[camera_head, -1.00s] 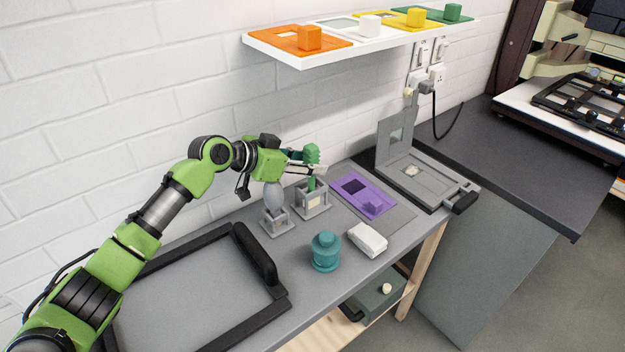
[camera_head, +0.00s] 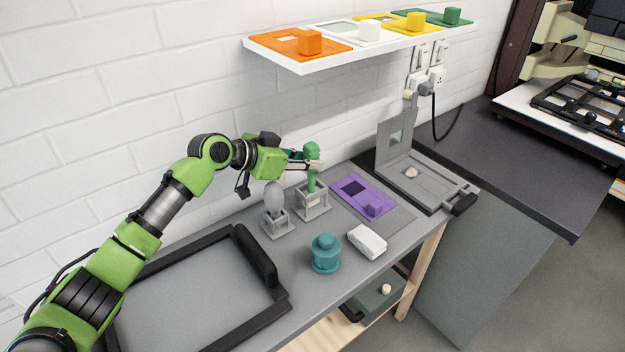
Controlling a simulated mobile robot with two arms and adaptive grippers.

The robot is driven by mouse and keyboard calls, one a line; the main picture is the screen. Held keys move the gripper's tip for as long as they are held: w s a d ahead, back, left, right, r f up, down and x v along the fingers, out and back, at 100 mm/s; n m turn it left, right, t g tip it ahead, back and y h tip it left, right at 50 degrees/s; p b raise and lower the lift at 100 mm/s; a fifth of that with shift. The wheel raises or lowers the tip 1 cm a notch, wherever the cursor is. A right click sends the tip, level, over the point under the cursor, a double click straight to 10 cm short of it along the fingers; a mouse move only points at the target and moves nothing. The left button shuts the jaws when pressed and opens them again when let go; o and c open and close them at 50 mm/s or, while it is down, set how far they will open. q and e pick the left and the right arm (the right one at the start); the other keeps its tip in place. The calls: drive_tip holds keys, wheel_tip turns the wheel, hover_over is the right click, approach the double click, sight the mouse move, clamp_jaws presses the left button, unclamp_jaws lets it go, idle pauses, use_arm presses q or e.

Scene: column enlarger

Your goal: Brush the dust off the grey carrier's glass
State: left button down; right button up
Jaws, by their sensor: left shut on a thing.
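The grey carrier (camera_head: 436,183) lies open at the back right of the bench, its lid (camera_head: 394,138) standing up against the wall side. A small pale patch (camera_head: 411,173) shows at the glass in its base; I cannot tell whether it is the dust. A green brush (camera_head: 312,150) stands upright in a grey open-frame holder (camera_head: 314,204); its lower end is partly hidden by the frame. My left gripper (camera_head: 308,161) is shut on the brush's handle, just above the holder. My right gripper is not in view.
A grey bulb blower (camera_head: 273,197) stands left of the brush holder. A purple carrier (camera_head: 362,194), a white pad (camera_head: 367,241) and a teal jar (camera_head: 325,253) are nearby. A black-framed tray (camera_head: 283,303) lies front left. A wall shelf (camera_head: 300,64) holds coloured carriers.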

sight(309, 145)
use_arm(q)
drive_tip(key=shift+r, duration=0.45)
drive_tip(key=shift+r+p, duration=0.55)
drive_tip(key=shift+p, duration=0.05)
drive_tip(key=shift+r+p, duration=1.35)
drive_tip(key=shift+r, duration=0.6)
